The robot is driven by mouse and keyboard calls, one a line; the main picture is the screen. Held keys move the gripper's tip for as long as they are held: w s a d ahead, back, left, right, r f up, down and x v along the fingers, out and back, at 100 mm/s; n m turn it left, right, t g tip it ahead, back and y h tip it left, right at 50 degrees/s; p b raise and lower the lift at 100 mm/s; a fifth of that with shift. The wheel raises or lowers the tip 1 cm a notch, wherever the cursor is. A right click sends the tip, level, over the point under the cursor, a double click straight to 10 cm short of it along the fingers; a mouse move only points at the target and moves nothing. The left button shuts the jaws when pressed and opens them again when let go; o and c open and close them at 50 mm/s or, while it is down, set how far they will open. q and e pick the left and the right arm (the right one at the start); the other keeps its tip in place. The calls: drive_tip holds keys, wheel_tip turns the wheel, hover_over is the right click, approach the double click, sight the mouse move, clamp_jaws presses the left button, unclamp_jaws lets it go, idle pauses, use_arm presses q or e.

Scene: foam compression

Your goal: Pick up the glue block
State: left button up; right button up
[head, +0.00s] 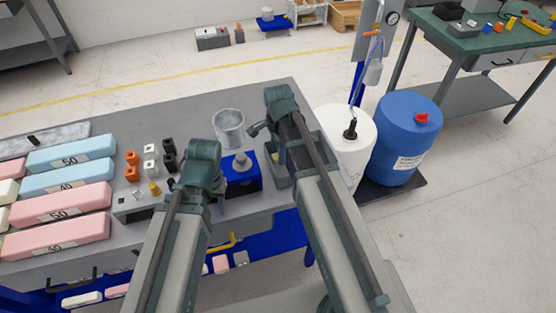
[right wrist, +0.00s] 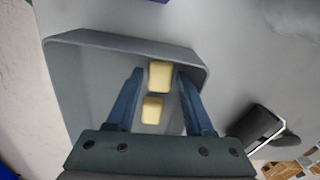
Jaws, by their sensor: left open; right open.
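Two pale yellow glue blocks lie in a grey tray (right wrist: 80,75) in the right wrist view. One glue block (right wrist: 159,76) is between the tips of my right gripper (right wrist: 160,74), and the other glue block (right wrist: 152,110) is closer to the palm. The right fingers are apart on either side, with no clear contact. In the head view the tray (head: 281,180) is mostly hidden under my right arm, with a little yellow showing. My left gripper (head: 217,190) is open beside the blue box, largely hidden by its wrist.
A metal bucket (head: 229,128) and a blue box (head: 240,180) stand left of the tray. Pink and blue foam blocks (head: 70,150) fill the table's left side, with small orange, white and black pieces (head: 150,160) between. White (head: 345,140) and blue (head: 405,138) drums stand beyond the right edge.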

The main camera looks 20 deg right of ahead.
drive_tip(key=shift+c, duration=0.3)
clamp_jaws()
use_arm(q)
drive_tip(key=shift+r, duration=0.15)
use_arm(e)
drive_tip(key=shift+r, duration=0.1)
use_arm(q)
wheel_tip(320, 180, up, 10)
drive_tip(key=p, duration=1)
use_arm(e)
wheel_tip(320, 180, up, 10)
